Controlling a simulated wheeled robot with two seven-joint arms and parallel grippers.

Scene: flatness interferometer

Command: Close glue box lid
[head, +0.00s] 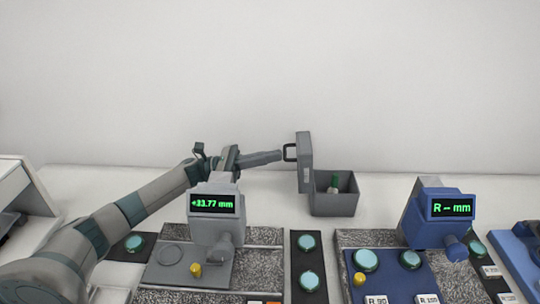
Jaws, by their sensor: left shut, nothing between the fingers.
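The grey glue box (336,205) stands on the bench at the back, right of centre. Its lid (304,162) is open and stands about upright on the box's left side. A dark handle loop (290,152) is on the lid's left face. My right gripper is not in view.
A grey gauge (213,225) reading +33.77 mm stands in front of my left arm. A blue gauge (435,222) stands at the right. Black trays with teal discs (308,262) lie between them. The bench right of the box is clear.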

